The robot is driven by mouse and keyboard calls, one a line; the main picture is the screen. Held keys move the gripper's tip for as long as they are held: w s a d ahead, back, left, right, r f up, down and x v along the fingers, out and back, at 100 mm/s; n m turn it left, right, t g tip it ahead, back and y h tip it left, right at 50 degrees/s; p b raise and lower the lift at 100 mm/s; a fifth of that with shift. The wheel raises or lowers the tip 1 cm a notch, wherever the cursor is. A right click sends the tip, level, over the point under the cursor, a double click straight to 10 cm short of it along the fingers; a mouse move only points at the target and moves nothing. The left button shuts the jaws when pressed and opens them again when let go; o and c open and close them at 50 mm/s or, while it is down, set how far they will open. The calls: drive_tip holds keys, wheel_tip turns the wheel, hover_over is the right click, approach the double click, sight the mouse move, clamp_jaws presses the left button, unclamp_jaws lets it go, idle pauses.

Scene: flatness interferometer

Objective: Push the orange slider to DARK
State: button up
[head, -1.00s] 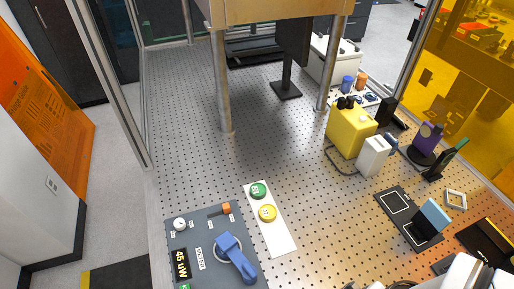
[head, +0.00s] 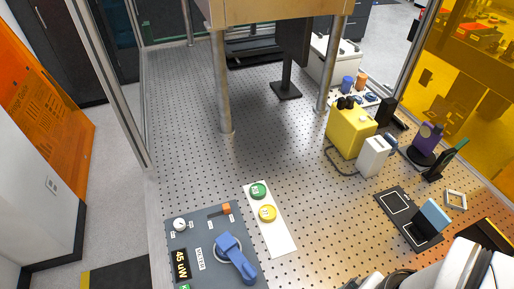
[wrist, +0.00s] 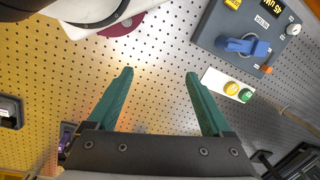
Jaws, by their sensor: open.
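The orange slider (head: 227,208) is a small knob at the right end of a short dark slot near the top of the grey control panel (head: 207,270), front left in the head view. It also shows in the wrist view (wrist: 266,69) at the panel's edge, at upper right. The labels beside the slot are too small to read. My gripper (wrist: 158,74) is open and empty in the wrist view, its two green fingers well apart over the perforated table, away from the slider. In the head view only part of my white arm shows at bottom right; the fingers are out of frame.
The panel also carries a blue lever (head: 235,257), a white knob (head: 180,224) and a lit display (head: 180,264). A white strip with green (head: 258,191) and yellow (head: 267,213) buttons lies beside it. A yellow box (head: 350,132) stands farther right. The table between is clear.

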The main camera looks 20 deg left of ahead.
drive_tip(key=w+a+r+n, duration=0.1)
drive_tip(key=w+a, duration=0.1)
drive_tip(key=w, duration=0.1)
drive_tip(key=w+a+r+n, duration=0.1)
drive_tip(key=w+a+n, duration=0.1)
drive_tip(key=w, duration=0.2)
drive_tip(key=w+a+r+n, duration=0.1)
drive_tip(key=w+a+r, duration=0.1)
drive_tip(key=w, duration=0.1)
drive_tip(key=shift+w+a+n+h, duration=0.35)
drive_tip(key=shift+w+n+h, duration=0.05)
drive_tip(key=c, duration=0.4)
drive_tip(key=shift+o, duration=0.2)
drive_tip(key=n+h, duration=0.1)
drive_tip(key=n, duration=0.8)
hover_over(226, 206)
wheel_tip(226, 206, down, 6)
wheel_tip(226, 206, down, 15)
drive_tip(key=shift+f, duration=0.1)
clamp_jaws()
